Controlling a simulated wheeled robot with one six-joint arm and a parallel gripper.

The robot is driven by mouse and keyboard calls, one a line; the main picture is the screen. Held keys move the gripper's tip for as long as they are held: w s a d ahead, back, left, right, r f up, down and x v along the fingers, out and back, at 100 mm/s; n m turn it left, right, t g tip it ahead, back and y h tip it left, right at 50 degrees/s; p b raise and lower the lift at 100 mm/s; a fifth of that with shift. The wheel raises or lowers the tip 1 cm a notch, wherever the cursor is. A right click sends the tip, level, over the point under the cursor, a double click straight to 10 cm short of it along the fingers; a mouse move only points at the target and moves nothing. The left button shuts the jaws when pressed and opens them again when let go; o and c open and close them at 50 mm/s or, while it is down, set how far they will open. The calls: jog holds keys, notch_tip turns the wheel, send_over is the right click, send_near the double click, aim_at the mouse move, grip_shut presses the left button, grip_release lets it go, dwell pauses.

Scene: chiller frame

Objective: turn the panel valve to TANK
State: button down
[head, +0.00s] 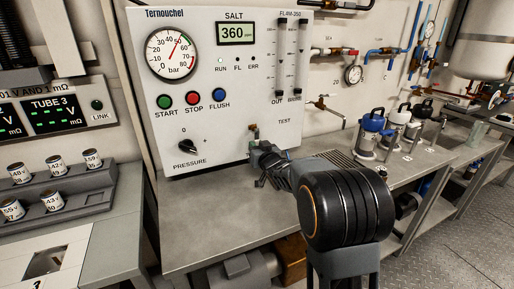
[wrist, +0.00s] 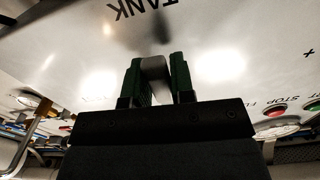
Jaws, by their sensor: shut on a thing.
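My gripper (head: 264,158) is at the lower right of the white panel, below and left of the printed word TEST. The wrist view shows its two green-padded fingers (wrist: 157,82) closed on the sides of a grey valve handle (wrist: 154,66). The word TANK (wrist: 147,8) appears upside down on the panel at the top of the wrist view, beyond the fingers. In the head view the handle is mostly hidden behind my gripper, and a small brass fitting (head: 253,132) shows just above it. I cannot tell exactly which mark the handle points at.
The panel (head: 225,100) carries a pressure gauge (head: 171,54), a SALT display (head: 236,33), START, STOP and FLUSH buttons, and a PRESSURE knob (head: 188,146). The grey bench (head: 210,215) below is clear near the panel. Several capped canisters (head: 372,133) stand to the right.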

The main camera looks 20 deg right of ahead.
jog(key=shift+a+f, duration=0.1)
jog(key=shift+a, duration=0.1)
jog(key=c, duration=1)
grip_release()
jog(key=shift+a, duration=0.15)
jog(key=shift+s, duration=0.1)
jog(key=shift+s+d, duration=0.1)
jog(key=shift+d, duration=0.1)
jog(key=s+d, duration=0.1)
jog(key=s, duration=1.2)
jog(key=shift+s+d+p, duration=0.15)
jog(key=shift+s+p, duration=0.1)
jog(key=shift+p, duration=0.05)
